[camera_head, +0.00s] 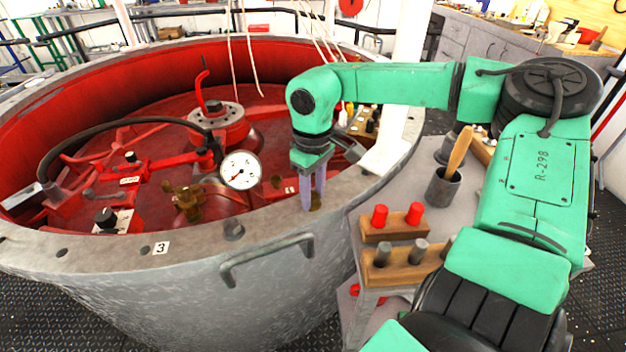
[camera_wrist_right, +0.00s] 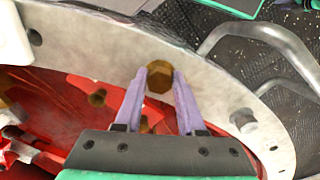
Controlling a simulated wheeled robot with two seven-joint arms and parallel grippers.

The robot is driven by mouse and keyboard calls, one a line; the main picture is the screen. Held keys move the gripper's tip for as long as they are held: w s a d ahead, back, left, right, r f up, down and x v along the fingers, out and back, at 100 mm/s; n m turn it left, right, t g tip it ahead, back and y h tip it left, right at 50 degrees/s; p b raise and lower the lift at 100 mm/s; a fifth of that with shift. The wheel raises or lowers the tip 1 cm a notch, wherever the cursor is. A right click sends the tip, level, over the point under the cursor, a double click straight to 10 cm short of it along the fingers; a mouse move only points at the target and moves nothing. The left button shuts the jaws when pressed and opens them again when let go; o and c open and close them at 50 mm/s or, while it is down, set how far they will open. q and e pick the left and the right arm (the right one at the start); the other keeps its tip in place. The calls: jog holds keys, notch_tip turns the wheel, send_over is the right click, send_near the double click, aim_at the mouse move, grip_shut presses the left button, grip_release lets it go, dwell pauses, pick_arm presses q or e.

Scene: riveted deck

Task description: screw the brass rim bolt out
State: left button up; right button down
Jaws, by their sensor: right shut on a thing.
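The brass rim bolt (camera_wrist_right: 159,78) has a hexagonal head and sits at the grey rim of the big round vessel in the right wrist view. My right gripper (camera_wrist_right: 160,73) is shut on it, with one pale purple finger on each side of the head. In the head view my right gripper (camera_head: 312,204) points down at the rim (camera_head: 275,219). A little brass of the bolt (camera_head: 317,206) shows beside the fingertips there, the rest being hidden. Whether the thread is in its hole is not visible. My left gripper is not in view.
A grey bolt (camera_head: 234,229) stands on the rim left of my gripper, above a grey handle (camera_head: 267,262). A pressure gauge (camera_head: 240,170) and red fittings fill the vessel. A side table holds a wooden block with red-topped pieces (camera_head: 393,226) and a dark cup (camera_head: 443,187).

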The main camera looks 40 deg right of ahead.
aim_at(313, 196)
jog(key=shift+s+f, duration=0.15)
jog(key=shift+f, duration=0.05)
dwell(0.4)
jog(key=c, duration=0.5)
grip_release()
jog(key=shift+r, duration=0.2)
notch_tip(313, 196, up, 14)
jog(key=p, duration=0.4)
jog(key=shift+w+r, duration=0.15)
jog(key=shift+w, duration=0.05)
